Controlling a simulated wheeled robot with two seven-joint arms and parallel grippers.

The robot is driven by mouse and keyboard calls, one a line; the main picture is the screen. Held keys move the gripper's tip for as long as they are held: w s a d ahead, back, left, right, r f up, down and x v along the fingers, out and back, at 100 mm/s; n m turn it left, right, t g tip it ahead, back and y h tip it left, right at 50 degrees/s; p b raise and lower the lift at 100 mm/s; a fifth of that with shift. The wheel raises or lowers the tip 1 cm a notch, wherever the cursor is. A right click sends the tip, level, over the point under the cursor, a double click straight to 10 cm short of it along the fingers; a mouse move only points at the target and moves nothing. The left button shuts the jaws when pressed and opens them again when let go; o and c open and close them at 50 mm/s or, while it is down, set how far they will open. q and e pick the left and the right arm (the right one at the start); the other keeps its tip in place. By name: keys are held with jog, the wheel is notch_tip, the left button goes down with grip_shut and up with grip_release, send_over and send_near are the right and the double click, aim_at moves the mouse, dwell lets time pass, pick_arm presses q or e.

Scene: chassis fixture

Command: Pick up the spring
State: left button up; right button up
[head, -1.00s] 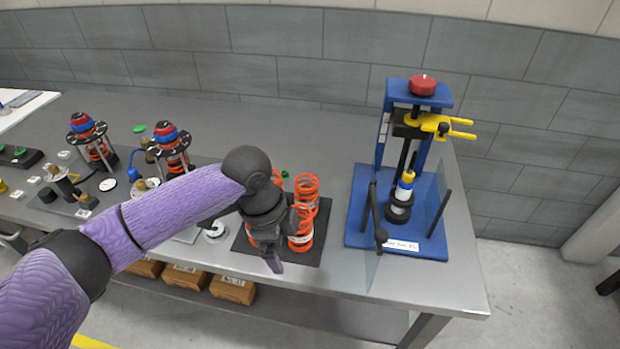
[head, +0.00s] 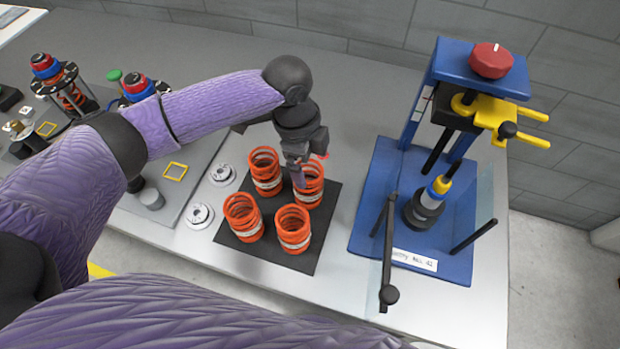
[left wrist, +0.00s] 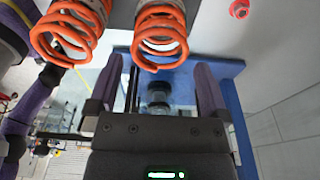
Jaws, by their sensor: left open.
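Several orange coil springs with pale bands stand upright on a black mat (head: 267,249): a back-left spring (head: 265,172), a back-right spring (head: 312,188), a front-left spring (head: 243,219) and a front-right spring (head: 293,229). My left gripper (head: 298,178) is open, pointing down at the back-right spring and partly covering it. Whether it touches that spring is unclear. In the left wrist view, the fingers (left wrist: 158,70) are wide apart with no spring gripped between them. Two springs show beyond the fingertips, one at upper left (left wrist: 68,35) and one at top middle (left wrist: 160,38). My right gripper is out of view.
A blue press stand (head: 376,190) with a yellow clamp (head: 500,117) and a clear guard stands right of the mat. White round discs (head: 200,215) lie left of the mat. Assembled spring units (head: 62,82) stand at the back left. A bare grey strip separates mat and press.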

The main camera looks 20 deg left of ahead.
aim_at(310, 177)
pick_arm(q)
jog(key=f, duration=0.3)
jog(key=f+b, duration=0.1)
jog(key=f, duration=0.1)
jog(key=shift+d+f, duration=0.15)
jog(key=shift+d, duration=0.15)
jog(key=shift+c, duration=0.3)
grip_shut()
